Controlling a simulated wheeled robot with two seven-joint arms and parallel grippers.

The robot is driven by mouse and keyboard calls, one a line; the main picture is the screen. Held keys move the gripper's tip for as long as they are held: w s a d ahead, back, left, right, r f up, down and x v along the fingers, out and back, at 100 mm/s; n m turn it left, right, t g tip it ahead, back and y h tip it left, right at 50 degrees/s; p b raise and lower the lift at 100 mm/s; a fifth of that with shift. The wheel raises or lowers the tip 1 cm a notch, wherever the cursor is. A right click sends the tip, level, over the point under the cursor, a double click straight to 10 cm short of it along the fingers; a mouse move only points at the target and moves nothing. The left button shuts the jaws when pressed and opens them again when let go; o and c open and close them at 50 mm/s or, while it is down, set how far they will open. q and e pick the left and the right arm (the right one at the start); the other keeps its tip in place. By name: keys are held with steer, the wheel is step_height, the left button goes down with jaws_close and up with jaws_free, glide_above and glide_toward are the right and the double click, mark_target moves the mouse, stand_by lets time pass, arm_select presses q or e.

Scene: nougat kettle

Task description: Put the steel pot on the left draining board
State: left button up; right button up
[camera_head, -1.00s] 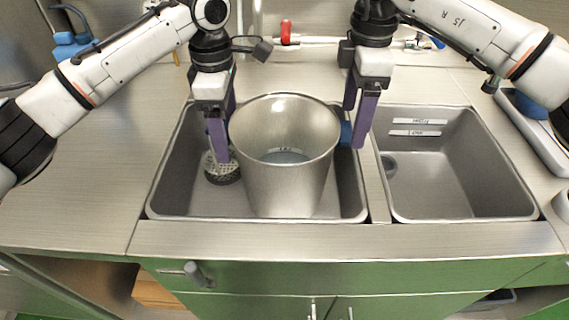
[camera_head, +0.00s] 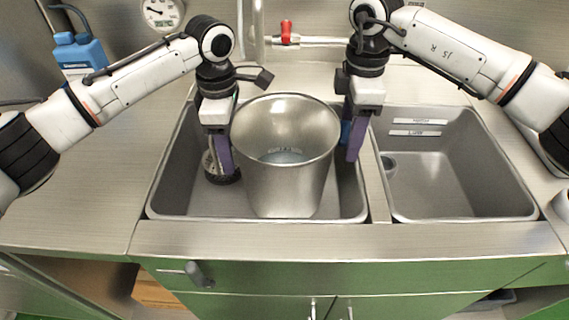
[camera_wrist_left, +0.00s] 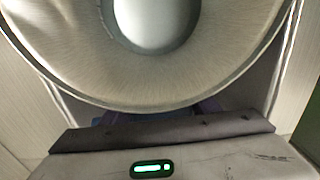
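The steel pot (camera_head: 290,185) stands upright in the left sink basin; its open rim and wall also show in the wrist view (camera_wrist_left: 150,85). My left gripper (camera_head: 226,158) points down at the pot's left side, with its fingers apart. My right gripper (camera_head: 353,140) points down at the pot's right side, fingers apart, beside a blue handle (camera_head: 345,131) on the pot. The pot's left handle is mostly hidden in the head view. The left draining board (camera_head: 90,190) is bare steel left of the basin.
A perforated drain strainer (camera_head: 212,170) sits in the basin, left of the pot. The right basin (camera_head: 455,175) is empty. A red-handled tap (camera_head: 289,34) and a gauge (camera_head: 161,14) are at the back. A blue fixture (camera_head: 80,52) is at the back left.

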arm_select(q)
jaws_close()
arm_select(e)
jaws_close()
arm_select(q)
steer(key=shift+w+r, duration=0.15)
steer(key=shift+r, duration=0.1)
arm_select(e)
steer(key=shift+w+r, duration=0.15)
steer(key=shift+r, duration=0.1)
